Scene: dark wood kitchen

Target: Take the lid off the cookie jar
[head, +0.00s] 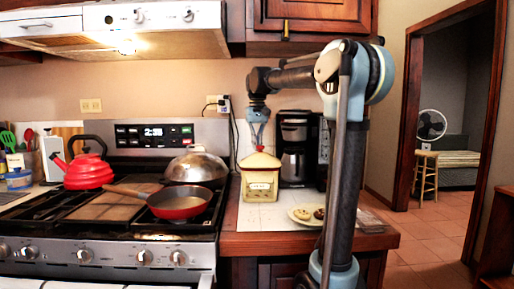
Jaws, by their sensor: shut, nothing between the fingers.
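The cookie jar (260,184) stands upright on the counter right of the stove. It is a pale yellow, squarish jar with a label on its front. Its lid (261,161) is cream with a red rim and sits on the jar. My gripper (260,146) points down right over the lid's top. It is shut with nothing between its fingers. Its fingertips are at or just above the top of the lid; I cannot tell if they touch. The lid's knob is not clear behind the fingertips.
A plate of cookies (304,216) lies right of the jar, partly behind my arm. A coffee maker (295,150) stands behind. The stove at left holds a red pan (180,205), a domed lid (196,168) and a red kettle (86,170). Bare counter (265,243) shows in front.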

